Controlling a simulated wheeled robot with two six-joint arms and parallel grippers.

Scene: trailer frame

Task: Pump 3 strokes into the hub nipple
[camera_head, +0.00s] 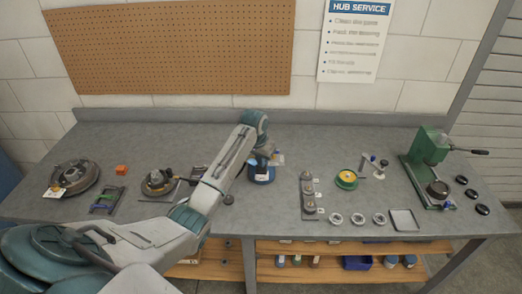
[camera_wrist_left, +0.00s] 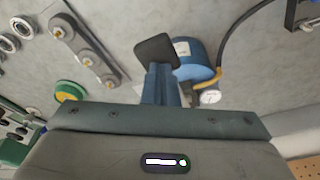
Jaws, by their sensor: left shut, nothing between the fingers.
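A blue grease pump (camera_head: 262,174) stands near the middle of the bench, partly hidden by my left arm. In the left wrist view the pump (camera_wrist_left: 196,58) shows as a blue cylinder with a pale label, a dark hose (camera_wrist_left: 232,38) and a round white-faced gauge (camera_wrist_left: 210,97). My left gripper (camera_head: 268,155) is shut and empty, right at the pump's top; I cannot tell whether it touches. In the wrist view its fingers (camera_wrist_left: 158,68) overlap the pump's edge. A hub-like round part (camera_head: 159,183) sits left of my arm. Its nipple is too small to make out.
A large drum (camera_head: 75,177) and an orange block (camera_head: 121,169) lie at the left. Bearings on a strip (camera_head: 308,195), a green-yellow ring (camera_head: 346,180), loose rings, a tray (camera_head: 404,220) and a green press (camera_head: 425,150) stand at the right. My left arm crosses the bench's front edge.

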